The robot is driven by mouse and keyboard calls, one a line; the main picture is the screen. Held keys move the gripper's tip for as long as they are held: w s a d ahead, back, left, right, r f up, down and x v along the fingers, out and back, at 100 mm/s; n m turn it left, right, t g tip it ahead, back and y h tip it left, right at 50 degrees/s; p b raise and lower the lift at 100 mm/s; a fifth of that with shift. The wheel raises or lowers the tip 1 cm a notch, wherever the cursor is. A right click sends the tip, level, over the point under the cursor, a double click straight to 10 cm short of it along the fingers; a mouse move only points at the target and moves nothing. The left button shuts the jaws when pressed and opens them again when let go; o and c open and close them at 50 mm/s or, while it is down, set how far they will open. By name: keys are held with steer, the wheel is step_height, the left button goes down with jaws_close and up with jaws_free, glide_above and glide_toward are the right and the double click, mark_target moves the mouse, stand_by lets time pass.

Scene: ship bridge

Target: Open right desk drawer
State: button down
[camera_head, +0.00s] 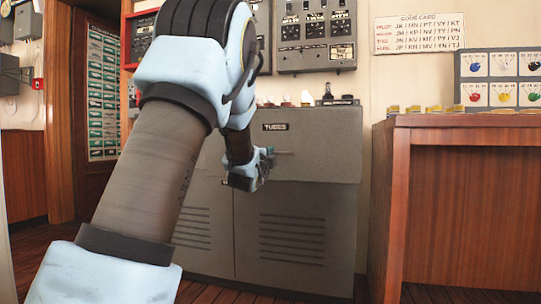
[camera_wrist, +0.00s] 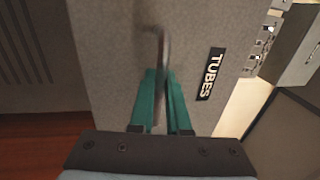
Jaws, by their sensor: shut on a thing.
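A grey metal cabinet has a wide drawer (camera_head: 325,150) across its top, with a dark "TUBES" label (camera_head: 275,127). My gripper (camera_head: 268,156) is in front of the drawer's middle, just below the label. In the wrist view its teal fingers (camera_wrist: 161,80) are shut on the drawer's curved metal handle (camera_wrist: 162,45), which stands out from the front. The "TUBES" label also shows in the wrist view (camera_wrist: 211,74), beside the fingers. My arm hides the left part of the drawer. I cannot tell whether the drawer is pulled out at all.
Two louvred doors (camera_head: 292,235) lie below the drawer. Small items, including a dark switch box (camera_head: 328,94), stand on the cabinet top. A wooden desk (camera_head: 460,135) stands close on the right. Control panels (camera_head: 315,30) hang above. Dark floor shows at the bottom.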

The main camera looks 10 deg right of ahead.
steer(key=c, duration=1.2)
jaws_free()
steer(key=shift+o, duration=0.2)
steer(key=shift+s, duration=0.1)
steer(key=p+v, duration=0.2)
steer(key=v, duration=0.8)
steer(key=shift+s+a, duration=0.15)
steer(key=shift+s, duration=0.15)
steer(key=shift+f+p, duration=0.1)
steer(key=shift+p, duration=0.2)
